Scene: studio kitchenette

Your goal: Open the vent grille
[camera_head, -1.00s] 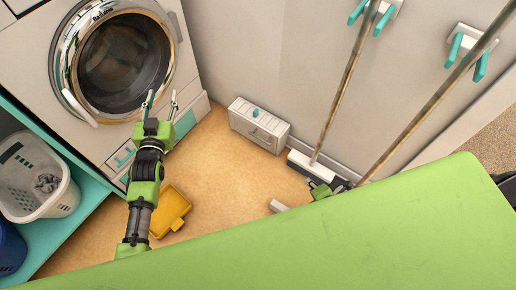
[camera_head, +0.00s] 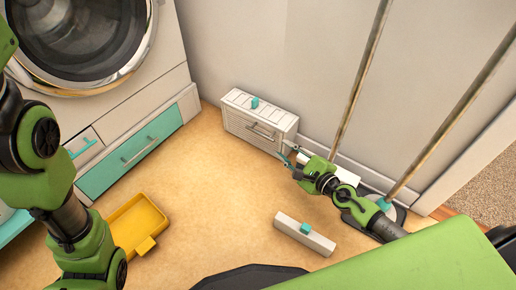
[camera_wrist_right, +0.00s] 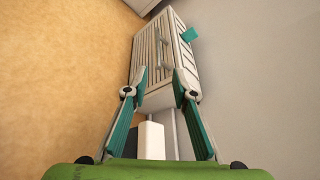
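The vent grille (camera_head: 250,133) is the slatted front of a low white box (camera_head: 272,107) on the floor against the wall. A grey bar handle (camera_head: 262,131) crosses the grille, and a teal knob (camera_head: 255,102) sits on top of the box. My right gripper (camera_head: 284,152) is open and empty, just off the box's right end. In the right wrist view the box stands ahead of the open fingers (camera_wrist_right: 160,75), with the grille (camera_wrist_right: 150,50) and handle (camera_wrist_right: 163,48) on its left side. My left gripper is out of view; only its arm shows at left.
A white block with a teal knob (camera_head: 305,234) and a yellow dustpan (camera_head: 139,225) lie on the floor. Two long poles (camera_head: 358,80) stand right of the box, close to my right arm. The washing machine (camera_head: 160,60) is at left. The floor before the grille is clear.

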